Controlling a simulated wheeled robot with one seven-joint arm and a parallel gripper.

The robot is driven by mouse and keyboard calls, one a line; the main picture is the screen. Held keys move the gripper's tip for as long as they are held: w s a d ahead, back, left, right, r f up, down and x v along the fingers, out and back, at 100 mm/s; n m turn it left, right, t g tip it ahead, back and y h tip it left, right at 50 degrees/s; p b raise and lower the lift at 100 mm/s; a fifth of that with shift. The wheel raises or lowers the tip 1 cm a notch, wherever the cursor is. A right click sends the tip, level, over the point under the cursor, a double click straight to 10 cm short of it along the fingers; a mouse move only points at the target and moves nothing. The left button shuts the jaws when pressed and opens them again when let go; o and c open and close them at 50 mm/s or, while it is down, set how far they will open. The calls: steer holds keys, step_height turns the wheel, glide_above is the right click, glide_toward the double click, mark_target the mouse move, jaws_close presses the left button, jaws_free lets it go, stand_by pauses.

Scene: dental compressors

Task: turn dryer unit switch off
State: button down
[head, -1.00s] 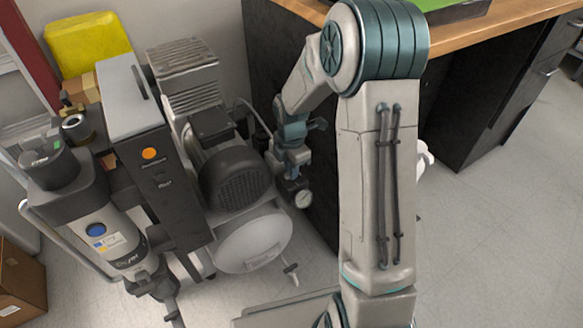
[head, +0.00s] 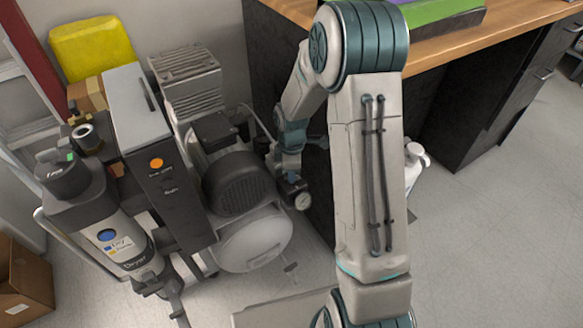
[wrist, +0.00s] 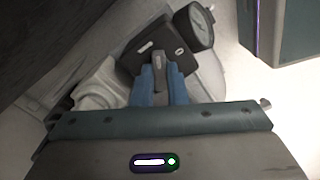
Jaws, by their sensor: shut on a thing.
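A small black switch box (wrist: 183,34) with white "I" and "0" marks fills the top of the wrist view, a round gauge (wrist: 196,24) beside it. My gripper (wrist: 160,75) is shut on the switch's grey knob (wrist: 159,63), with a blue finger on each side. The knob stands between the two marks. In the head view my gripper (head: 290,168) reaches down to the switch box, just above the gauge (head: 302,201), right of the motor; the knob is hidden there. The dryer unit's cylinder (head: 120,240), labelled "Dryer", stands at the left.
A tall dark cabinet (head: 165,190) with an orange button, a motor (head: 237,182) and a white tank (head: 255,240) crowd the space left of my gripper. A black desk (head: 275,75) stands close behind my arm. Open floor (head: 490,240) lies at the right.

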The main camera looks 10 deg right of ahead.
steer(key=m+p, duration=0.2)
steer(key=m, duration=0.3)
steer(key=shift+r+m, duration=0.1)
steer(key=shift+m, duration=0.2)
steer(key=m+p, duration=0.1)
steer(key=m, duration=0.4)
steer(key=shift+m+p, duration=0.3)
steer(key=shift+m, duration=0.1)
steer(key=c, duration=1.4)
jaws_free()
steer(key=shift+c, duration=0.2)
step_height(320, 180, up, 14)
steer(key=p, duration=0.4)
steer(key=shift+f, duration=0.2)
